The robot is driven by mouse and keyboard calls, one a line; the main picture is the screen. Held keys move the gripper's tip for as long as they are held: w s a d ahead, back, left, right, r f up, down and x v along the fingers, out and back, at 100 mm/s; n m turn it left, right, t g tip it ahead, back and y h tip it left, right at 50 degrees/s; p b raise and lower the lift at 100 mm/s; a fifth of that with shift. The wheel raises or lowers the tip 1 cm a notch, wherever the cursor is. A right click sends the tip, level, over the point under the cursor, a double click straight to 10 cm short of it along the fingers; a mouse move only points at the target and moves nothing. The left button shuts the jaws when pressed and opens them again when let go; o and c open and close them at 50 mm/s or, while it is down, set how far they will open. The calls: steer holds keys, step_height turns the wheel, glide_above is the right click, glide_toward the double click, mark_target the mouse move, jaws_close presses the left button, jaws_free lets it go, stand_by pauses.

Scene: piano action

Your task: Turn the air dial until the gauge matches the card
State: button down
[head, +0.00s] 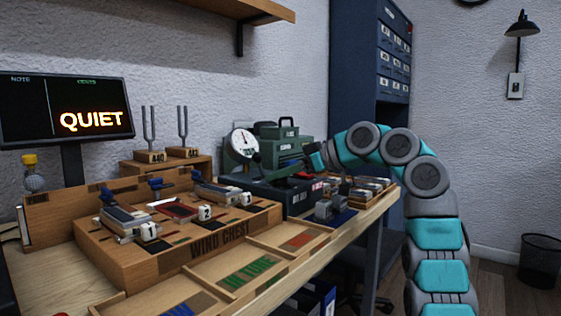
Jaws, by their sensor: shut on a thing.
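The round white gauge (244,143) with a dark needle stands upright at the back of the bench, left of the green machine. Its scale is too small to read. My gripper (308,160) reaches in from the right, beside the green machine and above the dark box (266,190). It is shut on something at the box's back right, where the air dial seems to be. The dial itself is hidden or too small to make out. I cannot pick out the card for certain.
The wooden wind chest (225,243) with numbered blocks and coloured trays fills the bench's left and front. A screen (65,108) reads QUIET. Two tuning forks (152,128) stand behind. A blue drawer cabinet (370,60) rises behind my arm. A wall shelf (215,8) hangs above.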

steer(key=shift+r+n+g+y+p, duration=0.2)
steer(key=shift+n+g+p, duration=0.45)
steer(key=shift+p, duration=0.7)
steer(key=shift+r+n+g+y+p, duration=0.15)
steer(key=shift+n+g+p, duration=0.45)
steer(key=shift+p, duration=0.7)
steer(key=shift+f+n+g+p, duration=0.35)
steer(key=shift+g+p, duration=0.2)
steer(key=shift+p, duration=0.15)
steer(key=shift+f, duration=0.1)
steer(key=c, duration=0.8)
jaws_free()
steer(key=shift+d, duration=0.1)
steer(key=v, duration=0.7)
steer(key=shift+d, duration=0.3)
